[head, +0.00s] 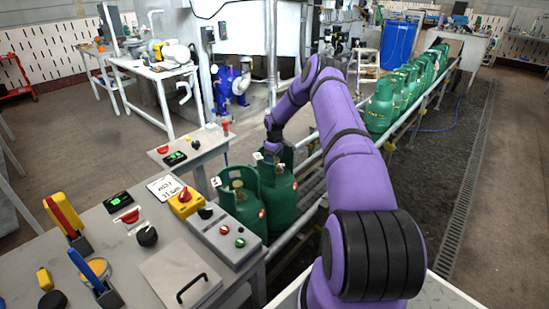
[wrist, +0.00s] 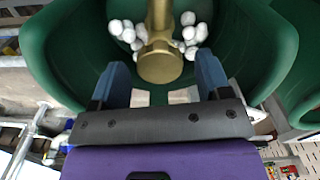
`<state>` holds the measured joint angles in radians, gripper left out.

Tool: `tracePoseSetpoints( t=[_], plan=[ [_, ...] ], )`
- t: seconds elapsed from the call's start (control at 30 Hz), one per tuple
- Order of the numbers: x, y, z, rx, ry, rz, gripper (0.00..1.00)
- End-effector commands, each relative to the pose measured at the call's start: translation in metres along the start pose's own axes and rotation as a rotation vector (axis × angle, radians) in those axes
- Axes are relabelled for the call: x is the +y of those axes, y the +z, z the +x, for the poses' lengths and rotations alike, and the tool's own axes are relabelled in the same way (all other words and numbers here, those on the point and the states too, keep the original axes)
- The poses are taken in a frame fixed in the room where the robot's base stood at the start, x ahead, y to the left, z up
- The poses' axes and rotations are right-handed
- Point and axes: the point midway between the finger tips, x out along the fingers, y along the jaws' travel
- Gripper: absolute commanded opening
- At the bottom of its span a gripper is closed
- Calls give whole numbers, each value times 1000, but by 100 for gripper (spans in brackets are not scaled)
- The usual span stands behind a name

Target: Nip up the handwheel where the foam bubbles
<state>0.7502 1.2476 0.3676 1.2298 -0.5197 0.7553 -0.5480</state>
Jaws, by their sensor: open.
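Two green gas cylinders stand side by side at the near end of the conveyor in the head view, a front one (head: 240,207) and a rear one (head: 281,200). My gripper (head: 272,150) is at the top of the rear one. In the wrist view, a brass valve with a round brass handwheel (wrist: 160,68) sits inside a green collar (wrist: 72,55). White foam bubbles (wrist: 122,31) cluster on both sides of the valve. My gripper (wrist: 163,80) is open, its blue fingers on either side of the handwheel with gaps visible.
Another green cylinder (wrist: 297,75) is close at right in the wrist view. More cylinders (head: 381,106) line the conveyor farther back. A grey control bench (head: 130,262) with switches and a yellow-red button box (head: 184,203) stands at left.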

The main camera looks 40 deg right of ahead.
Motion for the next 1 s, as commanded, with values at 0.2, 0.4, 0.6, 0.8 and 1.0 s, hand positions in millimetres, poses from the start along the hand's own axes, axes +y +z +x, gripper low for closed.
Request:
tracePoseSetpoints(
  t=[0.2, 0.4, 0.6, 0.8, 1.0],
  plan=[
    [0, 0, 0, 0, 0, 0, 71],
    [0, 0, 0, 0, 0, 0, 25],
    [0, 0, 0, -2, 2, 33, 21],
    [1, 0, 0, -3, 3, 257, 22],
    [1, 0, 0, -1, 1, 446, 22]
  ],
)
